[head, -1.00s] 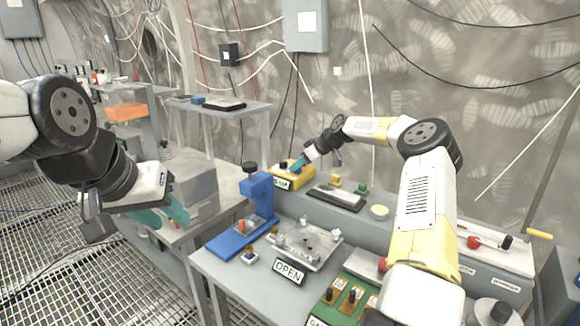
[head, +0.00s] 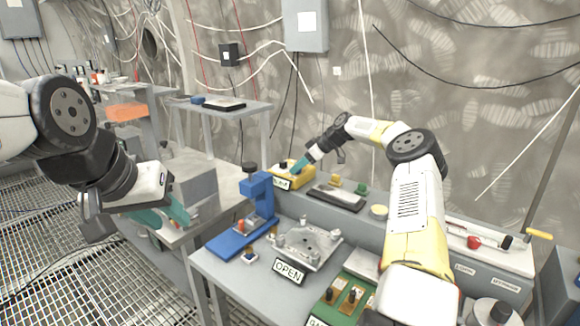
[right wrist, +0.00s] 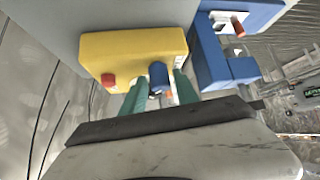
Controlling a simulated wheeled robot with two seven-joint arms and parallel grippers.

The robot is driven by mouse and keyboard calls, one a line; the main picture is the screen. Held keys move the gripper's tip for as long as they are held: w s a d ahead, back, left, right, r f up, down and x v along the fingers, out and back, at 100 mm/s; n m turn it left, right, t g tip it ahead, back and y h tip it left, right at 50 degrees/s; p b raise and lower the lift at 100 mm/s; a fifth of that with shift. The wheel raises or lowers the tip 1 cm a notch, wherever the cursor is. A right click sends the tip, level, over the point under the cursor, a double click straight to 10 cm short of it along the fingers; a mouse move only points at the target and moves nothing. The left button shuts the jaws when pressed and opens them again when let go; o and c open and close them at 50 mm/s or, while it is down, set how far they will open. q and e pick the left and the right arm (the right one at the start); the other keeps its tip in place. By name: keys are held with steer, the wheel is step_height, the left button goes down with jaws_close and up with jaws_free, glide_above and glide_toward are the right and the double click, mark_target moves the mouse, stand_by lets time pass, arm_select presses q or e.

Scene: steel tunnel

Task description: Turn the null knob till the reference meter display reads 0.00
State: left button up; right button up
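A yellow box (head: 292,177) with a small label stands at the back of the grey bench. In the right wrist view the box (right wrist: 120,52) carries a red part (right wrist: 108,80) and a blue knob (right wrist: 158,75). My right gripper (head: 299,166) is at the box; in its wrist view its green fingers (right wrist: 160,84) stand on either side of the blue knob, with apparent gaps. I cannot tell whether either finger touches it. My left gripper (head: 166,215) is open and empty, left of the bench. No meter reading is legible in either view.
A blue press (head: 256,203) stands left of a clear fixture plate (head: 308,243) with an OPEN sign (head: 289,271). A flat dark-topped device (head: 337,197) lies right of the yellow box. A green board (head: 348,293) is at the front.

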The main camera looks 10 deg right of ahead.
steer(key=shift+o, duration=0.5)
steer(key=shift+r, duration=0.1)
steer(key=v, duration=0.7)
steer(key=shift+d+r, duration=0.2)
steer(key=shift+r, duration=0.05)
steer(key=shift+s, duration=0.1)
steer(key=s+a+r+m+g+h, duration=0.1)
steer(key=s+a+r+h, duration=0.2)
steer(key=s+a+r, duration=0.45)
steer(key=s+a+r+m+h, duration=0.15)
steer(key=s+a+r, duration=0.25)
steer(key=s, duration=0.6)
steer(key=s+d+m+t, duration=0.1)
steer(key=s+m, duration=0.3)
steer(key=s, duration=1.1)
steer(key=s+d+m+t+h, duration=0.1)
steer(key=s+m, duration=0.4)
steer(key=s, duration=1)
steer(key=shift+s+d+f+t, duration=0.3)
steer(key=shift+s+d, duration=0.1)
steer(key=shift+d, duration=0.5)
